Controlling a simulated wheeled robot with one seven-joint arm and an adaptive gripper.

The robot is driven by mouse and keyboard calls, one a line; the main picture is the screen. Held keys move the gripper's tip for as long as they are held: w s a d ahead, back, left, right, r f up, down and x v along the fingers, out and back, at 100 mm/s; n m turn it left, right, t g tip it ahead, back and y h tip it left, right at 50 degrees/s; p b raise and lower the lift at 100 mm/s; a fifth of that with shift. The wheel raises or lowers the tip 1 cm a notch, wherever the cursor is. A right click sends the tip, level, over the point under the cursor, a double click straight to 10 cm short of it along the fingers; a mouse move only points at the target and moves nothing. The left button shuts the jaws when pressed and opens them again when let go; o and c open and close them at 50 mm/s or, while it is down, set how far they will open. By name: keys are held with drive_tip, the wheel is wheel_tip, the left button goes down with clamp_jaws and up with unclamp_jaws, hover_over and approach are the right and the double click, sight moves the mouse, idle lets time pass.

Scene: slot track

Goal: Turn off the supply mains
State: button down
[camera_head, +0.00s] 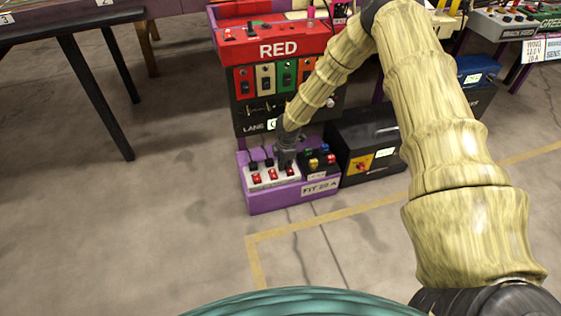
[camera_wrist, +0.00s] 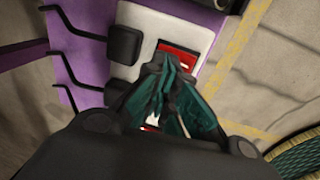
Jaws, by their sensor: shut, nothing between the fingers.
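A black supply box (camera_head: 368,140) stands on the floor right of the RED stand, with a red rotary switch on a yellow plate (camera_head: 361,165) on its front. A white power strip (camera_head: 262,182) with several red rocker switches lies on the purple ledge (camera_head: 275,203) marked "FIT 20 A". In the wrist view the strip (camera_wrist: 190,27) shows a red rocker (camera_wrist: 178,58) and black plugs (camera_wrist: 124,44). My gripper (camera_head: 287,163) is shut and empty above the strip. Its fingertips (camera_wrist: 165,66) overlap the red rocker in the wrist view; I cannot tell whether they touch it.
A small black unit (camera_head: 318,163) with coloured terminals sits right of the strip on the ledge. The RED panel (camera_head: 275,50) rises behind. Thin black cables (camera_wrist: 70,32) run to the plugs. Open concrete floor (camera_head: 180,230) with yellow tape lines lies in front.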

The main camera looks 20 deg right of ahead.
drive_tip(key=shift+s, duration=0.1)
drive_tip(key=shift+s+p, duration=0.4)
drive_tip(key=shift+s, duration=0.3)
drive_tip(key=shift+r, duration=0.1)
drive_tip(key=shift+r+p, duration=0.4)
drive_tip(key=shift+p, duration=0.1)
wheel_tip(320, 180, up, 13)
drive_tip(key=s+p, duration=0.3)
drive_tip(key=p, duration=0.3)
drive_tip(key=shift+a+f+p, duration=0.15)
drive_tip(key=shift+p, duration=0.15)
drive_tip(key=shift+a, duration=0.1)
